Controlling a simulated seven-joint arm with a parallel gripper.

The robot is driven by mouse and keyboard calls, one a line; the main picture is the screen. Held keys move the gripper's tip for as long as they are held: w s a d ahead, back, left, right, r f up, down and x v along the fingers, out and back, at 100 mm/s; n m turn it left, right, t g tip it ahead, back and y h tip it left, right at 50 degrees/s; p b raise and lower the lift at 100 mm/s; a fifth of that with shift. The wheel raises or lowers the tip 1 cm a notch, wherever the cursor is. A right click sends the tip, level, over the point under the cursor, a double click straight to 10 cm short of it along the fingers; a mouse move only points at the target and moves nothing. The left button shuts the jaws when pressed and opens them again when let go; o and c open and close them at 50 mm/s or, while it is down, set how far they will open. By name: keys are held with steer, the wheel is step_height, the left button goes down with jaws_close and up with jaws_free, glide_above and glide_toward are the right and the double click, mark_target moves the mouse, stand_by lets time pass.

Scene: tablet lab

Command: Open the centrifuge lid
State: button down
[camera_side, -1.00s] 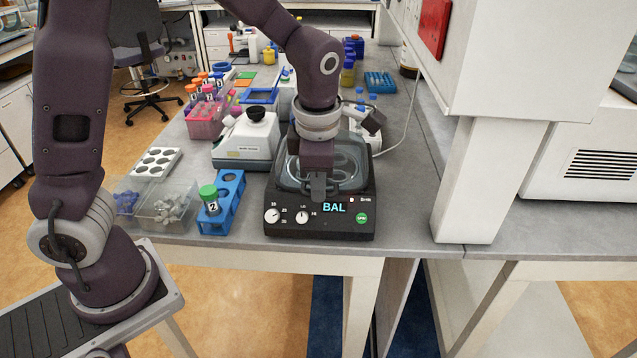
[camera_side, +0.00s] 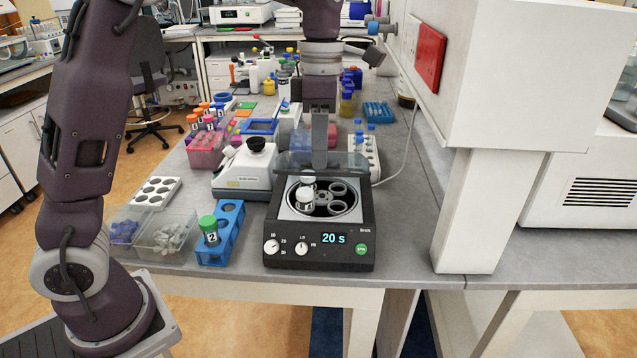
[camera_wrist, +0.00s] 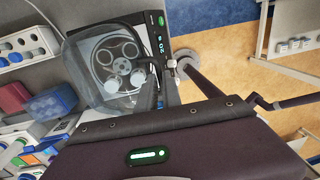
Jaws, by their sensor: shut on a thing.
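The dark centrifuge (camera_side: 290,258) stands near the front edge of the bench, its display reading "20 s". Its smoky clear lid (camera_side: 350,163) is tilted up at the rear, and the rotor (camera_side: 323,199) shows uncovered. White-capped tubes (camera_side: 306,195) sit in the rotor. My gripper (camera_side: 320,160) is shut on the lid's front edge, above and behind the rotor.
A blue rack with a green-capped tube (camera_side: 208,225) stands left of the centrifuge, beside clear bins (camera_side: 165,235). A white instrument (camera_side: 242,168) is at the back left. A white tube rack (camera_side: 364,158) is behind right. The bench at right is bare up to a white post (camera_side: 470,190).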

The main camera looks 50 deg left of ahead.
steer(key=w+a+r, duration=0.6)
steer(key=w+a, duration=0.1)
steer(key=a, duration=0.1)
steer(key=shift+w+r, duration=0.25)
steer(key=shift+w, duration=0.05)
steer(key=c, duration=1.8)
jaws_free()
steer(key=shift+d+r, duration=0.1)
steer(key=shift+d, duration=0.05)
